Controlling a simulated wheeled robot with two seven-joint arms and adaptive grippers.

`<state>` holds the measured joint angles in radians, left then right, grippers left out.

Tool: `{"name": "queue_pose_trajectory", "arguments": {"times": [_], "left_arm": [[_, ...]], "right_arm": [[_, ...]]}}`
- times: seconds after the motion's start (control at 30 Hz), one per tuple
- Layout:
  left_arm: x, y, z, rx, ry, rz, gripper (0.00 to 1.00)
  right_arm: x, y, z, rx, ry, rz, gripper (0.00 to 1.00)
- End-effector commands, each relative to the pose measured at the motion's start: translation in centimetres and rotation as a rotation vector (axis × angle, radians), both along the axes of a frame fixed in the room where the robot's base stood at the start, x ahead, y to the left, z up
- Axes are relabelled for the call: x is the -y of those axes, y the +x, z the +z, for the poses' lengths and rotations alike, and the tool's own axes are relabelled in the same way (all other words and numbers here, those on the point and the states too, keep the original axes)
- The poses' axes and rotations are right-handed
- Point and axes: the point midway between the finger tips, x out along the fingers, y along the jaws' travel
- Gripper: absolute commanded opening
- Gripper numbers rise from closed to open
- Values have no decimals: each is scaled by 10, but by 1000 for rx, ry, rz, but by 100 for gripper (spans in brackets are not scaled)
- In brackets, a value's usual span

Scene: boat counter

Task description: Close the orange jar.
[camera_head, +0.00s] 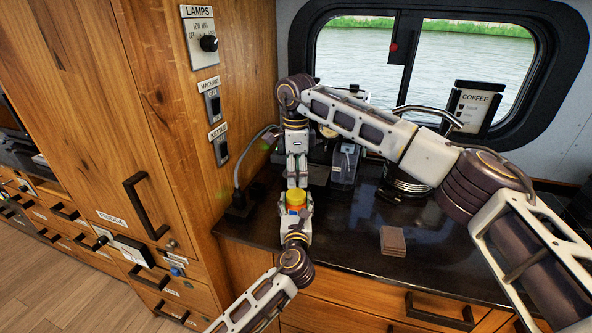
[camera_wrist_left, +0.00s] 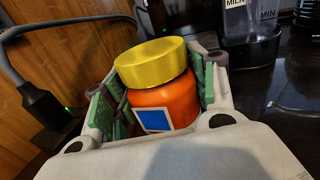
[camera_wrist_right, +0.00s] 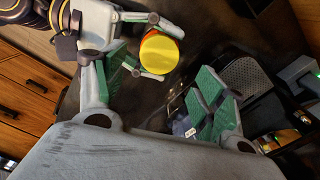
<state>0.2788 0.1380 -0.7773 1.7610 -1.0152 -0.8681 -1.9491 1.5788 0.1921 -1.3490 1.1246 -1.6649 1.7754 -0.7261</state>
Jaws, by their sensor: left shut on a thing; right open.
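The orange jar (camera_wrist_left: 174,97) has a blue label with a white border and stands between the fingers of my left gripper (camera_head: 296,213), which is shut on it just above or on the dark counter. The yellow lid (camera_wrist_left: 151,65) sits on top of the jar; I cannot tell whether it is fastened. In the right wrist view the lid (camera_wrist_right: 159,53) shows from above, in the upper part of the gap between the fingers. My right gripper (camera_head: 297,182) is open and empty, pointing down just behind and above the jar, apart from the lid.
A stack of brown coasters (camera_head: 393,241) lies on the counter to the right. A black plug (camera_wrist_left: 45,108) with a grey cable is close on the left. The front middle of the counter is clear.

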Motion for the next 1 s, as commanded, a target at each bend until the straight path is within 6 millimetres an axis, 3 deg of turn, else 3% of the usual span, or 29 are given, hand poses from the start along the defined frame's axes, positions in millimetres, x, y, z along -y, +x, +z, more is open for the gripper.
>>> {"name": "queue_pose_trajectory", "arguments": {"times": [0.6,1.0], "left_arm": [[0,0,2,3,-1,0,0],[0,0,2,3,-1,0,0]], "right_arm": [[0,0,-63,-2,0,-1,71],[0,0,-72,0,0,-1,71]]}}
